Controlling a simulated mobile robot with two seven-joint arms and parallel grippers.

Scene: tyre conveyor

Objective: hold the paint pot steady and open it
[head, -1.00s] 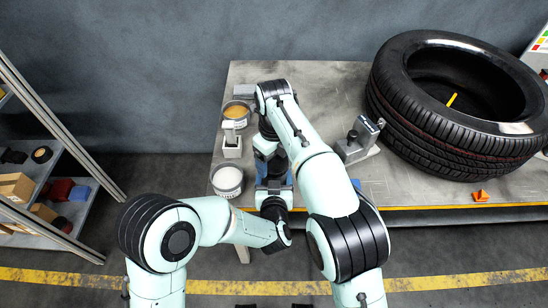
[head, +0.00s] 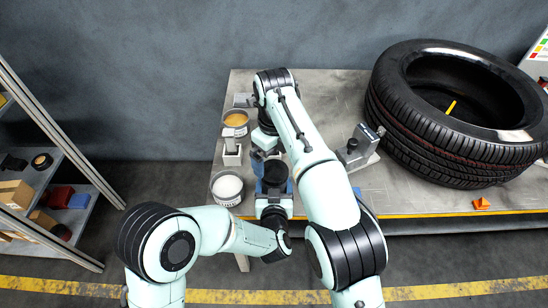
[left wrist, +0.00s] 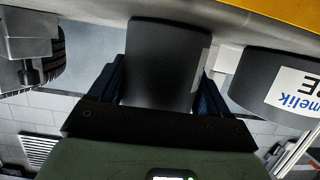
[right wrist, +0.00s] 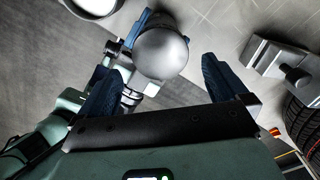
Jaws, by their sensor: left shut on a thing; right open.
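The paint pot (left wrist: 165,65) is a dark cylinder, seen from the side in the left wrist view. My left gripper (head: 275,190) is shut on it, one blue finger on each side. Its round top (head: 276,173) looks dark in the head view. In the right wrist view the pot's top (right wrist: 160,50) looks shiny grey; I cannot tell whether that is a lid. My right gripper (head: 268,157) is open just behind the pot in the head view, partly hidden by my arm. Its blue fingers (right wrist: 163,82) are spread and empty, with the top just beyond them.
An open white-filled pot (head: 228,188) and a tan-filled pot (head: 236,119) stand at the table's left, with a pale holder (head: 232,155) between them. A grey metal fixture (head: 357,148) and a large tyre (head: 450,150) stand to the right. Shelves (head: 60,190) are at far left.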

